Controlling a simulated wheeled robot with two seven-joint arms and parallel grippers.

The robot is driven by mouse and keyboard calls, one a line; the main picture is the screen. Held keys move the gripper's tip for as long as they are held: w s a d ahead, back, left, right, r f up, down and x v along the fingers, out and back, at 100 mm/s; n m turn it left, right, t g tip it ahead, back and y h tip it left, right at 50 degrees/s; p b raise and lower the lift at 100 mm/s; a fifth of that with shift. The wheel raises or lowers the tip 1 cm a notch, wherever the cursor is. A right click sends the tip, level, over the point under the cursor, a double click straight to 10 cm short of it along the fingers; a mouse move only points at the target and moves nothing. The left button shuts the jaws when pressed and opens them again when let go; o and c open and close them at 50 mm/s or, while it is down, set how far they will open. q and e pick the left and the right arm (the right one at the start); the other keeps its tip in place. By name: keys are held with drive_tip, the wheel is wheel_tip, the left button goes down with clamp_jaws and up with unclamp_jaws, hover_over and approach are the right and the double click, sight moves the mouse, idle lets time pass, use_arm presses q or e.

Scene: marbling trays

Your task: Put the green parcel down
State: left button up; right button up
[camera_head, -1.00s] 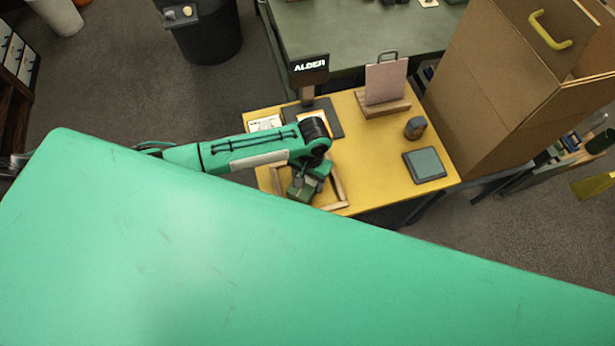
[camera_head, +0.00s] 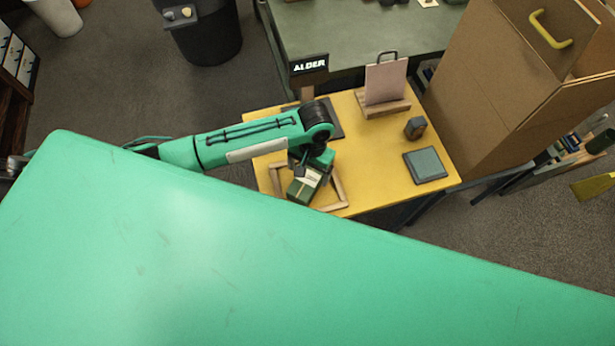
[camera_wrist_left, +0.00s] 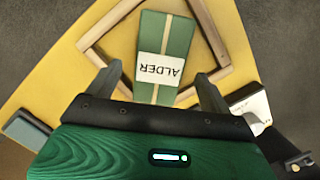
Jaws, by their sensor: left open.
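The green parcel (camera_head: 301,190), with a tan band and a white label reading ALDER, lies within a square wooden frame (camera_head: 336,178) on the yellow table (camera_head: 375,180). In the left wrist view the parcel (camera_wrist_left: 180,38) lies beyond and between my fingers, with a gap to each finger. The wooden frame (camera_wrist_left: 215,38) surrounds it there. My left gripper (camera_wrist_left: 160,78) is open and empty, above the parcel. In the head view my left arm partly covers the parcel's far end and the frame. My right gripper is not seen.
An ALDER sign (camera_head: 310,64) stands behind my arm. A pink board in a wooden stand (camera_head: 383,108), a small dark canister (camera_head: 415,128) and a grey-green pad (camera_head: 425,164) stand on the table's right side. A large cardboard box (camera_head: 500,100) flanks it.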

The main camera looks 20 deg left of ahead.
sight(310, 174)
use_arm(q)
wheel_tip(310, 174, up, 7)
drive_tip(key=w, duration=0.1)
drive_tip(key=shift+d+r, duration=0.1)
idle(0.5)
